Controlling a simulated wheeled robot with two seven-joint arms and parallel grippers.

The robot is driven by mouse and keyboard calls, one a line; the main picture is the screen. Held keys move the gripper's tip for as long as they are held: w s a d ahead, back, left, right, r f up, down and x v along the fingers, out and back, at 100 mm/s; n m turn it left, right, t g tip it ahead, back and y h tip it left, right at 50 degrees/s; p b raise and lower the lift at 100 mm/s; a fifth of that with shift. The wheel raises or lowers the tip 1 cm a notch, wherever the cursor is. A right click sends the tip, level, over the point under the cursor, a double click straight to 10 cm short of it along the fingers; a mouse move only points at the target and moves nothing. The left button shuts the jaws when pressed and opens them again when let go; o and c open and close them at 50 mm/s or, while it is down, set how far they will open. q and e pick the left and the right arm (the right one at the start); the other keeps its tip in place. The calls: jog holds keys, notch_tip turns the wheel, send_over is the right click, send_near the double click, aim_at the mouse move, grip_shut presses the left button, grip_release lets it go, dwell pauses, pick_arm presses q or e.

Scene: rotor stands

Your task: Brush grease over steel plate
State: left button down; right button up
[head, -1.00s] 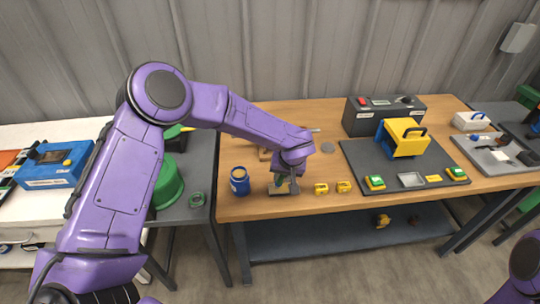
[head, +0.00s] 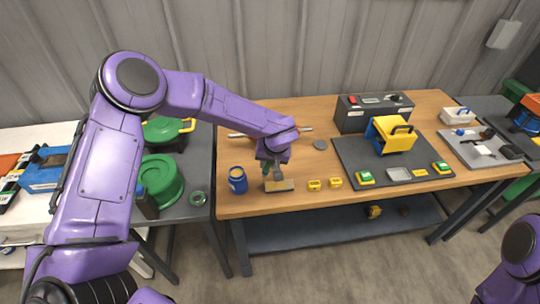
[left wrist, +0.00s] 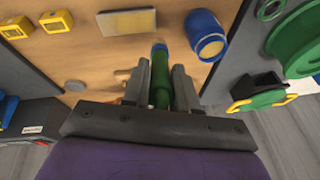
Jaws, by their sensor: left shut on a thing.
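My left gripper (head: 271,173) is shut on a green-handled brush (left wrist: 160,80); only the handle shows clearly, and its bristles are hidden. The steel plate (head: 281,186) lies near the table's front edge with a tan upper face. In the left wrist view the plate (left wrist: 128,21) shows apart from the handle's end. The gripper is just behind and left of the plate in the head view; I cannot tell whether the brush touches anything. An open blue jar (head: 238,181) with tan contents stands left of the plate, and close beside the gripper in the left wrist view (left wrist: 206,36). My right gripper is out of view.
Two small yellow blocks (head: 314,185) lie right of the plate. A dark mat (head: 352,165) with a yellow and blue device (head: 393,138) and green-topped yellow parts lies further right. A grey disc (head: 320,144) lies behind. Green pots stand on the left bench.

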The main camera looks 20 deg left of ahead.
pick_arm(q)
jog(key=shift+r, duration=1)
